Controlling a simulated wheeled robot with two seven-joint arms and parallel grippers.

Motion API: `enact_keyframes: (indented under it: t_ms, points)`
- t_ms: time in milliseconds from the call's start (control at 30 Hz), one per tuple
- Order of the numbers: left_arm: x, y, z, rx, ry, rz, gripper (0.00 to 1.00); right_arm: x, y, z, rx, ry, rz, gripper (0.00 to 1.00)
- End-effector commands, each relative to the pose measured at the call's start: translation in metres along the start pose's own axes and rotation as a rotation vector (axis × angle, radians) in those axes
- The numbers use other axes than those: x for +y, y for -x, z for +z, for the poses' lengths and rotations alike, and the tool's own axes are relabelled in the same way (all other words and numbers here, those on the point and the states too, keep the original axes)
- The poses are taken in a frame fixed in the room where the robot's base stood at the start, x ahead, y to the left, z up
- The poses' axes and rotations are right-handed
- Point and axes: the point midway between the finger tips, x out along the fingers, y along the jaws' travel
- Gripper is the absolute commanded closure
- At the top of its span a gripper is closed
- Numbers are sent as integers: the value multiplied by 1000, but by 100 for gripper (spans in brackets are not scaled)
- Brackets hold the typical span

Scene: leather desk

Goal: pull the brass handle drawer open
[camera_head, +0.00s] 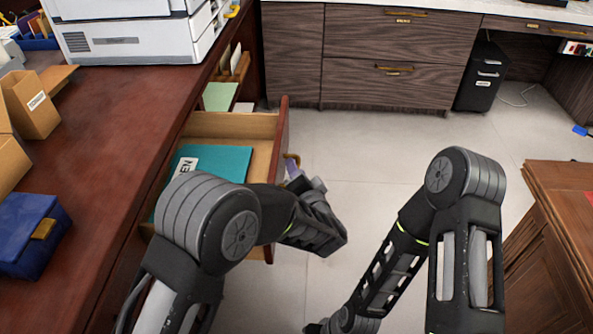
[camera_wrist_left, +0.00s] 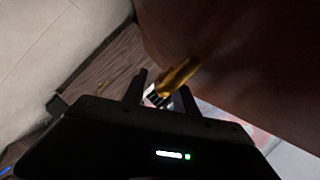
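The drawer (camera_head: 233,125) at the left desk stands pulled out, with a teal folder (camera_head: 225,162) lying in it. Its brass handle (camera_head: 291,158) shows on the outer side of the dark red front, partly hidden by my left arm. In the left wrist view, the brass handle (camera_wrist_left: 182,74) reaches down toward the space between the fingers of my left gripper (camera_wrist_left: 163,96). The fingers are apart, and I see no clear grip on the handle. In the head view, the left gripper's fingertips are hidden. My right arm hangs at the right; its gripper does not show.
A printer (camera_head: 130,35) and a blue box (camera_head: 30,235) stand on the left desk. Grey wood cabinets (camera_head: 395,60) and a black bin (camera_head: 483,78) are at the back. A wooden cabinet (camera_head: 555,200) stands at the right. The floor (camera_head: 370,140) between is clear.

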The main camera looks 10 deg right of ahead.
Motion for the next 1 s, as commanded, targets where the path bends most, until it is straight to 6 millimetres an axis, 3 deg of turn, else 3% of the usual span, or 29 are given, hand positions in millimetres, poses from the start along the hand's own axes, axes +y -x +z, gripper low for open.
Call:
enact_keyframes:
  t_ms: [500,1000]
  points:
    - [0,71,0,1,-1,3,66,-4,12,0,0,1,0,64]
    - [0,74,0,0,0,1,66,-4,12,0,0,1,0,64]
